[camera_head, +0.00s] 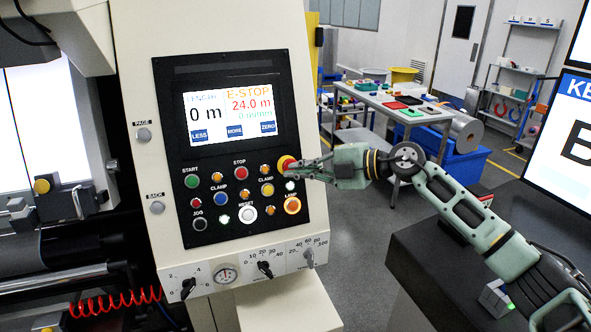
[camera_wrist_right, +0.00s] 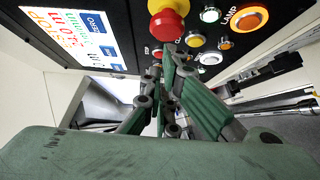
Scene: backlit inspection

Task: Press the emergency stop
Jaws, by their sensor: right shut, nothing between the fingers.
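The emergency stop (camera_head: 284,162) is a red mushroom button on a yellow base, at the right side of the black control panel, below the screen. My right gripper (camera_head: 297,170) reaches in from the right with its fingertips at the button's lower right edge, partly covering it. In the right wrist view the red button (camera_wrist_right: 166,27) stands just beyond the closed fingertips (camera_wrist_right: 170,50). The gripper is shut and empty. I cannot tell whether the fingertips touch the button. My left gripper is not in view.
Several coloured buttons crowd the panel, including a lit orange-ringed lamp button (camera_head: 292,205) just below the gripper. Knobs and a gauge (camera_head: 225,275) line the lower edge. A dark bench (camera_head: 450,250) stands at right, and a work table (camera_head: 385,100) stands behind.

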